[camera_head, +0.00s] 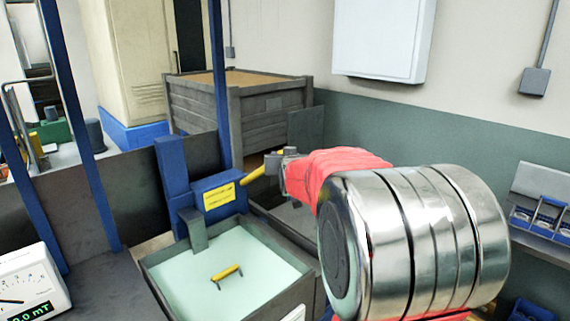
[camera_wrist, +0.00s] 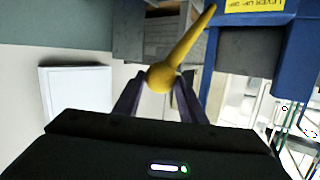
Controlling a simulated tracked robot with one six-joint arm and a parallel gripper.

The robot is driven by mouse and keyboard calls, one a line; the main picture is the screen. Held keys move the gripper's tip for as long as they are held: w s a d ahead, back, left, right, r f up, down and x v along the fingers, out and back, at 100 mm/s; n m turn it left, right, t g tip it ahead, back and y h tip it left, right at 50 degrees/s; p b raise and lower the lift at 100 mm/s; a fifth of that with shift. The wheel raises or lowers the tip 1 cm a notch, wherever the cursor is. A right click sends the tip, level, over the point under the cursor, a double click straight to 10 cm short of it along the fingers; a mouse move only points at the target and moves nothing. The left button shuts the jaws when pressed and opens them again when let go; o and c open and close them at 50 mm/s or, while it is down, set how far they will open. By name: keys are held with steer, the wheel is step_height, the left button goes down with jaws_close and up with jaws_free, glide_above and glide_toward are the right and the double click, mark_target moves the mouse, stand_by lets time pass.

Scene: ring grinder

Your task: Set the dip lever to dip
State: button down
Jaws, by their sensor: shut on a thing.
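The dip lever (camera_head: 253,176) is a yellow rod with a round knob. It juts from a blue housing (camera_head: 212,186) with a yellow label, beside the dip tank (camera_head: 297,292), and slants up to the right. My gripper (camera_head: 277,162) is shut on the knob end. In the wrist view the lever (camera_wrist: 190,42) shows its knob between the two dark fingers of my gripper (camera_wrist: 160,82); part of the label, upside down, shows on the housing (camera_wrist: 286,38). The label text is only partly readable. The fingers partly hide the knob in the head view.
The tank holds pale green liquid, with a small yellow handle (camera_head: 226,272) in it. Blue posts (camera_head: 219,80) stand behind the housing. A grey wooden crate (camera_head: 270,113) stands further back. A dial gauge (camera_head: 30,284) is at the lower left, and a rack (camera_head: 545,215) at the right.

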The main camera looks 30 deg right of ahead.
steer(key=shift+w+a+r, duration=0.2)
steer(key=shift+r, duration=0.25)
steer(key=shift+w+a+r, duration=0.2)
steer(key=shift+r, duration=0.25)
steer(key=c, duration=1.5)
jaws_free()
steer(key=shift+w, duration=0.1)
steer(key=o, duration=0.3)
steer(key=shift+f, duration=0.15)
steer(key=shift+o, duration=0.2)
steer(key=shift+d+f, duration=0.1)
steer(key=shift+s+a, duration=0.25)
steer(key=shift+s, duration=0.65)
steer(key=v, duration=1.2)
steer(key=shift+a+f, duration=0.1)
